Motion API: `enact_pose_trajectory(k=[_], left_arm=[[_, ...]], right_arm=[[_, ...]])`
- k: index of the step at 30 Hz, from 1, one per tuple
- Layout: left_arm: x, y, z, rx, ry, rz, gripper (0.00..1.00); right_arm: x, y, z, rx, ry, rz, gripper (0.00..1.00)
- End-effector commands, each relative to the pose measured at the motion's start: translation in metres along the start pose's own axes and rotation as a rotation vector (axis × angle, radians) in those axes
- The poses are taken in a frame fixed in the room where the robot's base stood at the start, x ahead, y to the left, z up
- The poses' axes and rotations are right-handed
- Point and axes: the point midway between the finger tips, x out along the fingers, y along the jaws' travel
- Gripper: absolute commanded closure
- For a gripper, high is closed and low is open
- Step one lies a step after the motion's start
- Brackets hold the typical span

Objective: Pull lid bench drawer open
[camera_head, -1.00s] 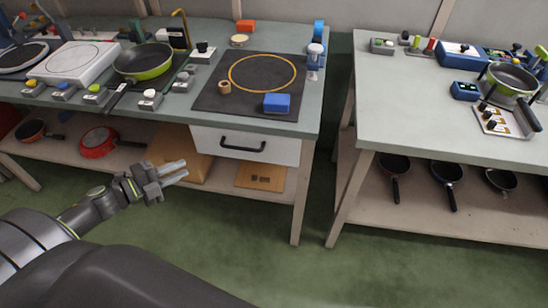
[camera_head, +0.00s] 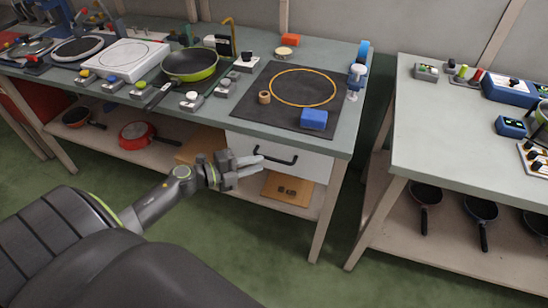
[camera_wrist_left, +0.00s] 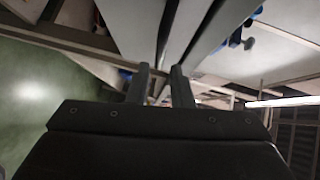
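The lid bench drawer (camera_head: 313,165) has a white front under the left bench top and looks shut. Its black bar handle (camera_head: 276,157) runs across the front. My left gripper (camera_head: 261,165) is in front of the drawer's left part, its fingertips close to the handle's left end. I cannot tell whether they touch it. In the left wrist view the two fingers (camera_wrist_left: 161,82) stand apart with a gap between them, and nothing is clearly held. My right gripper is in neither view.
The bench top (camera_head: 255,135) carries a dark mat (camera_head: 280,117) with a blue block (camera_head: 313,119), and a green pan (camera_head: 190,65). A cardboard piece (camera_head: 288,190) lies on the lower shelf. A second bench (camera_head: 440,120) stands right, across a narrow gap. Green floor is clear in front.

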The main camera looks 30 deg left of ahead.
Motion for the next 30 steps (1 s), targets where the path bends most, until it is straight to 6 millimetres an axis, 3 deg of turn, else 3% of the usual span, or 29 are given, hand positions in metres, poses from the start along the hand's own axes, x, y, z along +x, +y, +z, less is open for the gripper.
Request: enact_pose_trajectory(k=[6,12,23,27,30], left_arm=[[0.042,-0.002,-0.001,-0.002,0.001,-0.003,0.80],[0.061,-0.001,0.000,-0.002,0.000,-0.001,0.80],[0.065,0.000,0.000,-0.001,0.000,0.001,0.80],[0.065,0.000,0.000,-0.001,0.000,0.001,0.99],[0.065,0.000,0.000,-0.001,0.000,0.001,1.00]], right_arm=[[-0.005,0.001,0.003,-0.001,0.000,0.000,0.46],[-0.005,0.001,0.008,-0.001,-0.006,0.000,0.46],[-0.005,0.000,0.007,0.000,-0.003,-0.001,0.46],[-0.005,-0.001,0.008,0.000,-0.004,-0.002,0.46],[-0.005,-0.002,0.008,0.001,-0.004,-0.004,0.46]])
